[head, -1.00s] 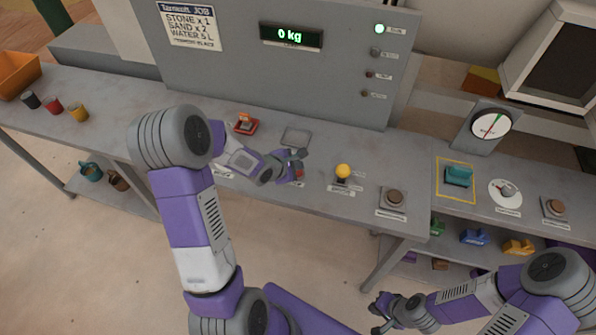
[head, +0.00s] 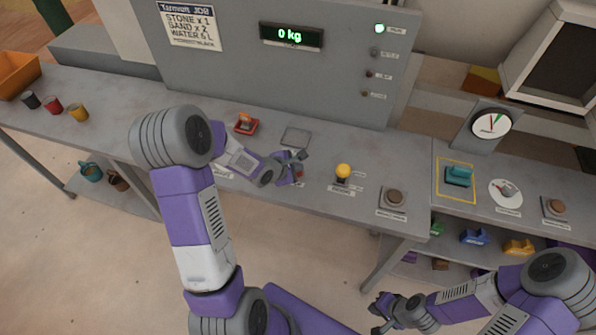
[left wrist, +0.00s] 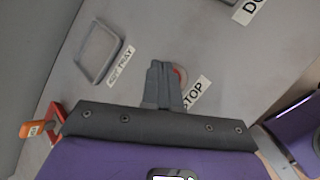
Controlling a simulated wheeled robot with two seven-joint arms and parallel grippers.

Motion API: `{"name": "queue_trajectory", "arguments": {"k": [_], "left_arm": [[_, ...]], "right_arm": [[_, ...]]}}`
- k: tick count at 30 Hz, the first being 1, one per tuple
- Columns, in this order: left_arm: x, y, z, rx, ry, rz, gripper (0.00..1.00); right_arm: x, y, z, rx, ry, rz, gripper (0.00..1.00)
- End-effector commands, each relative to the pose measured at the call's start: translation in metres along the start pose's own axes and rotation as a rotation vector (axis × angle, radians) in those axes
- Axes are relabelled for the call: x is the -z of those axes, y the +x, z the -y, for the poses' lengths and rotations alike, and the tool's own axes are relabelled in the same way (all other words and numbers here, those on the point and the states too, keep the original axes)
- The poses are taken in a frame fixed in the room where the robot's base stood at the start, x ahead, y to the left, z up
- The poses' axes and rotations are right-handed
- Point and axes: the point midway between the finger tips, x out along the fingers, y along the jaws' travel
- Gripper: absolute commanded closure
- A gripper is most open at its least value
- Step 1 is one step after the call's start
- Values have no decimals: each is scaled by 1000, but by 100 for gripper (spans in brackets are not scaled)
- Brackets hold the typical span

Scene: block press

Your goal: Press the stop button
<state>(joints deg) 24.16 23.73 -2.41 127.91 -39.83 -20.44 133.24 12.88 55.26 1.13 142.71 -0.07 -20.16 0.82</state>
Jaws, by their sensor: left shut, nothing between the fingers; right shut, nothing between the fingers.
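The red stop button shows as a small red part (head: 300,174) beside my left gripper (head: 297,165) on the bench. In the left wrist view the red button (left wrist: 181,75) is mostly hidden behind the shut fingers of my left gripper (left wrist: 163,82). The STOP label (left wrist: 196,94) lies just right of the fingertips. I cannot tell whether the fingertips touch the button. My right gripper (head: 381,310) is shut and empty, low in front of the bench and far from the button.
A yellow knob (head: 343,171) and a brown round button (head: 395,197) stand right of the left gripper. The panel display (head: 290,35) reads 0 kg, and a green lamp (head: 379,28) is lit.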

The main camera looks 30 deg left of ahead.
Motion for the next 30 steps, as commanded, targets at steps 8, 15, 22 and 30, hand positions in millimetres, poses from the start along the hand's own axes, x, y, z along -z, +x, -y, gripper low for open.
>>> {"name": "queue_trajectory", "arguments": {"k": [8, 15, 22, 30], "left_arm": [[1, 2, 1, 0, 0, 0, 100], [3, 4, 3, 0, 0, 0, 100], [4, 6, 4, 0, -1, 0, 100], [5, 7, 5, 0, -1, -1, 100]], "right_arm": [[0, 1, 0, 0, 0, 0, 100], [0, 3, -1, 0, 0, 0, 100], [0, 4, -2, 0, 0, 0, 100], [0, 5, -2, 0, 0, 0, 100]]}}
